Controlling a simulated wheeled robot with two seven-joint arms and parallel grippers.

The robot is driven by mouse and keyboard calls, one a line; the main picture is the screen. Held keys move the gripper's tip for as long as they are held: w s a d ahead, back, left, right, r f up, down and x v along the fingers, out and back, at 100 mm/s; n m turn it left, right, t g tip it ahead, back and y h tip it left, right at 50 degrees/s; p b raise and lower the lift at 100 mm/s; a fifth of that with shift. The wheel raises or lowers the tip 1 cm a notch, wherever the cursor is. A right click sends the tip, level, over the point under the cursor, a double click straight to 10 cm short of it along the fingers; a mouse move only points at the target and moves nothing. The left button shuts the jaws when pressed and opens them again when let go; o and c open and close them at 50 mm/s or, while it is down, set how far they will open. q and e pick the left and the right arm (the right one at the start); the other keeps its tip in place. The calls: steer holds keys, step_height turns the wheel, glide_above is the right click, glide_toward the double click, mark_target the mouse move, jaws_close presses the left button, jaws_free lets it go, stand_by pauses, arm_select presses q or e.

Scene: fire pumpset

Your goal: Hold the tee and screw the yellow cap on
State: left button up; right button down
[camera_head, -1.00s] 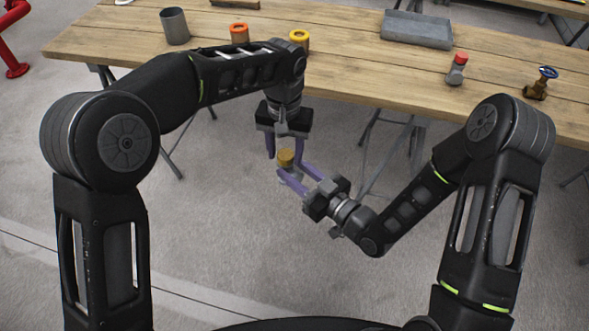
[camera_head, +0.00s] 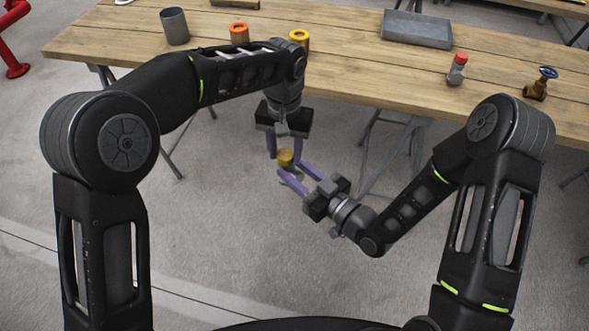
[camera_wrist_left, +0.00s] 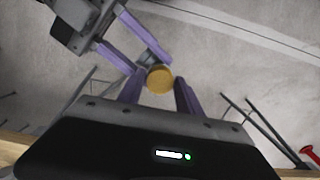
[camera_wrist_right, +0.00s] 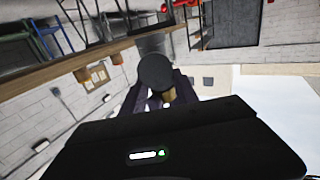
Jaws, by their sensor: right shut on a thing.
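The yellow cap (camera_head: 286,157) sits at the top of the grey tee (camera_head: 291,177), in front of the table. My right gripper (camera_head: 300,180) is shut on the tee, which is mostly hidden by the fingers and cap. In the left wrist view the yellow cap (camera_wrist_left: 159,79) shows face-on, with part of the tee (camera_wrist_left: 148,58) behind it. My left gripper (camera_head: 285,149) points down above the cap, its open fingers on either side, with visible gaps in the left wrist view (camera_wrist_left: 158,97). A dark round end of the tee (camera_wrist_right: 156,72) shows in the right wrist view.
The wooden table (camera_head: 350,60) lies beyond my grippers. On it stand a grey cup (camera_head: 174,26), an orange ring-like part (camera_head: 239,33), a yellow one (camera_head: 299,38), a grey tray (camera_head: 417,30), a red-topped fitting (camera_head: 457,70) and a blue-handled valve (camera_head: 541,83).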

arm_select(q)
steer(key=o, duration=0.4)
steer(key=shift+c, duration=0.2)
steer(key=shift+r, duration=0.1)
step_height(320, 180, up, 7)
steer(key=shift+r, duration=0.15)
stand_by(0.3)
